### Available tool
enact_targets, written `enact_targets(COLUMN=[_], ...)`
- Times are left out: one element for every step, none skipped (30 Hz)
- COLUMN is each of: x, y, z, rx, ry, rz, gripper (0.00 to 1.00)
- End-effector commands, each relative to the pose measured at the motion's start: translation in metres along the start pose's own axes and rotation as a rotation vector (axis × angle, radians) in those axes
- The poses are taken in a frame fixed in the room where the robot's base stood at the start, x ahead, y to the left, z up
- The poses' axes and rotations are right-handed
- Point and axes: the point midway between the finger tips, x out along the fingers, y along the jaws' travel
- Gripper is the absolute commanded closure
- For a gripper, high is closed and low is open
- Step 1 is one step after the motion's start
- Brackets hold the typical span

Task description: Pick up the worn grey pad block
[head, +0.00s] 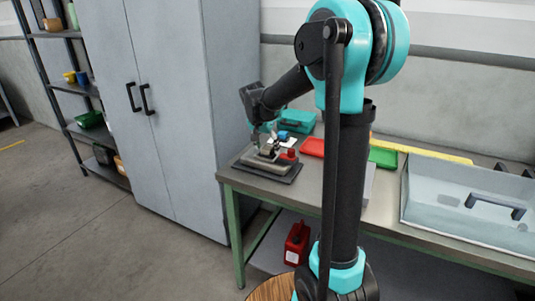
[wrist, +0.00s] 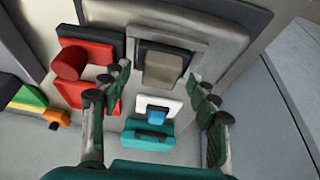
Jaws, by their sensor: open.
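A grey-beige block (wrist: 163,69), which looks like the worn grey pad block, sits against a dark holder within a grey frame in the wrist view. My gripper (wrist: 160,80) is open, with one finger on each side of the view and the block between and beyond the fingertips. I see no contact with it. The block cannot be told apart clearly there.
A red knob (wrist: 69,62) stands left of the block. A white-and-blue item (wrist: 158,111) and a teal case (wrist: 148,133) lie nearby. A tall cabinet (head: 170,100) stands left.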

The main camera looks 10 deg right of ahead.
Motion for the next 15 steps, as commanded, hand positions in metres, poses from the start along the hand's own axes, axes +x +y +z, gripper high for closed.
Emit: enact_targets(x=[-0.0001,-0.0002,-0.0002,-0.0003,-0.0003,-0.0003,-0.0003,-0.0004,-0.0004,-0.0004,-0.0004,-0.0005,-0.0005,-0.0005,-0.0005], y=[0.0,0.0,0.0,-0.0001,-0.0001,-0.0001,-0.0001,-0.0001,-0.0001,-0.0001,-0.0001,-0.0001,-0.0001,-0.0001,-0.0001], z=[0.0,0.0,0.0,0.0,0.0,0.0,0.0,0.0,0.0,0.0,0.0,0.0,0.0,0.0,0.0], rx=[0.0,0.0,0.0,0.0,0.0,0.0,0.0,0.0,0.0,0.0,0.0,0.0,0.0,0.0,0.0], ry=[0.0,0.0,0.0,0.0,0.0,0.0,0.0,0.0,0.0,0.0,0.0,0.0,0.0,0.0,0.0], rz=[0.0,0.0,0.0,0.0,0.0,0.0,0.0,0.0,0.0,0.0,0.0,0.0,0.0,0.0,0.0], gripper=[0.4,0.4,0.4,0.42,0.46,0.51,0.55,0.58,0.63,0.67,0.71,0.76,0.79,0.83,0.88])
